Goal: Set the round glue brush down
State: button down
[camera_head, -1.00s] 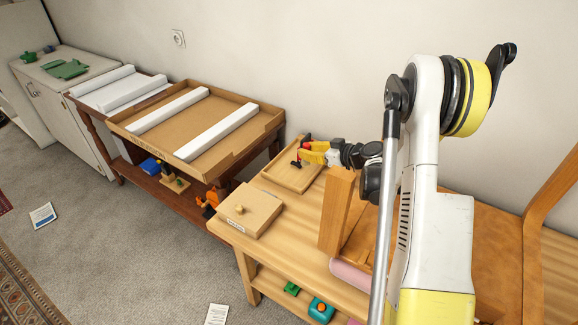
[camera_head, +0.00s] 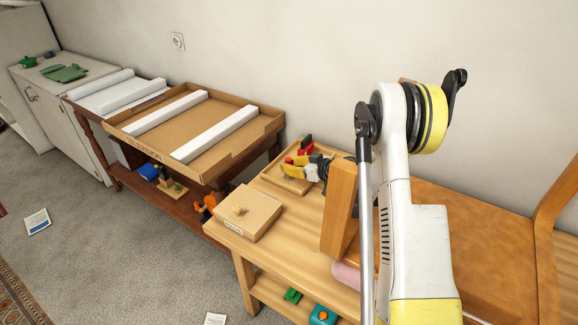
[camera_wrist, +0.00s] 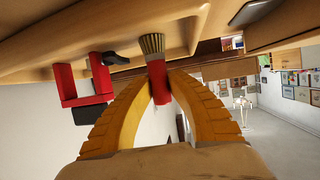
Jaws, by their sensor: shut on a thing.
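In the wrist view my gripper (camera_wrist: 158,82) has its two yellow fingers closed around the red handle of the round glue brush (camera_wrist: 153,45). The tan bristles stick out past the fingertips, close to a wooden surface that I take for the tray. A red and black item (camera_wrist: 84,88) is beside the brush, apart from the fingers. In the head view my gripper (camera_head: 292,168) is over the shallow wooden tray (camera_head: 287,183) on the workbench. Red and black parts crowd the fingertips there, so the brush is hard to pick out. I cannot tell whether it touches the tray.
A lidded wooden box (camera_head: 248,212) stands on the workbench in front of the tray. An upright wooden board (camera_head: 339,208) stands close to the right of my gripper. A large cardboard tray (camera_head: 190,135) with white strips lies on the table to the left.

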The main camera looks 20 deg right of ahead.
jog(key=c, duration=1.3)
grip_release()
jog(key=shift+c, duration=0.2)
jog(key=shift+s+d+r, duration=0.15)
jog(key=shift+s+r, duration=0.05)
jog(key=shift+s, duration=0.05)
jog(key=p+v, duration=0.2)
jog(key=v, duration=0.3)
jog(key=shift+s+d+r+p, duration=0.1)
jog(key=shift+s+r+p, duration=0.1)
jog(key=shift+r+p, duration=0.1)
jog(key=shift+s+d, duration=0.2)
jog(key=shift+s, duration=0.4)
